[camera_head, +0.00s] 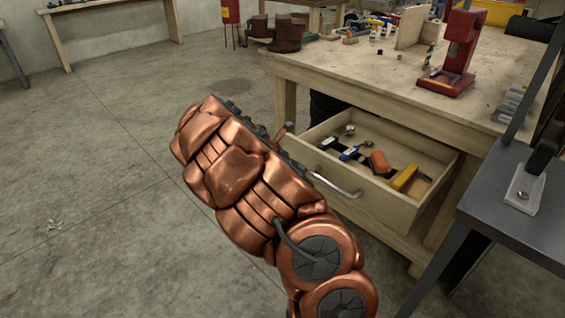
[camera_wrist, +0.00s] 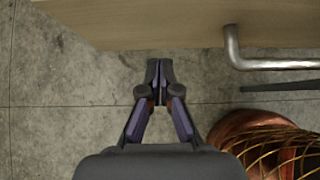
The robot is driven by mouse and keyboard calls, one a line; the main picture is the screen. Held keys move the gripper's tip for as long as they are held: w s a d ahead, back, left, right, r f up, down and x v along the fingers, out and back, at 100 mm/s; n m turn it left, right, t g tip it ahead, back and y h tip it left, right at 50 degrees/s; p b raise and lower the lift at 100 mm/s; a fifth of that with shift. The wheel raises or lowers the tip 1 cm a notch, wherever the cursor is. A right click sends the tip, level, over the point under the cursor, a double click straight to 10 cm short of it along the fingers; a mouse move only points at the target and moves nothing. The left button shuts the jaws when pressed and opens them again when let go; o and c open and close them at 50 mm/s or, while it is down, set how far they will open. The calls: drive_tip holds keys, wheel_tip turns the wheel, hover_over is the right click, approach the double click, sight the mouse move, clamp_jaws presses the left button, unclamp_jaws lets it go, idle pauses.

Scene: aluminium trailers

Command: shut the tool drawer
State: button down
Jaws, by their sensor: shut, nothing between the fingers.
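The wooden tool drawer (camera_head: 357,200) stands pulled out from under the workbench, with several tools lying inside. Its metal bar handle (camera_head: 335,185) is on the front face. In the wrist view the drawer front (camera_wrist: 150,22) fills the top edge, and the handle (camera_wrist: 236,50) sticks out to the right of my gripper. My gripper (camera_wrist: 160,66) is shut and empty, with its tips just short of the drawer's wood in the picture; I cannot tell whether they touch. In the head view my copper arm covers the gripper and part of the drawer's left front.
The workbench (camera_head: 350,75) carries a red press (camera_head: 453,55) and small parts. A dark metal table (camera_head: 520,215) stands close at the right of the drawer. Concrete floor (camera_head: 90,150) is clear on the left. The drawer holds an orange tool (camera_head: 380,163) and a yellow one (camera_head: 404,178).

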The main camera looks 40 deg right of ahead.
sight(302, 161)
drive_tip(key=shift+d, duration=1.45)
drive_tip(key=shift+r, duration=0.1)
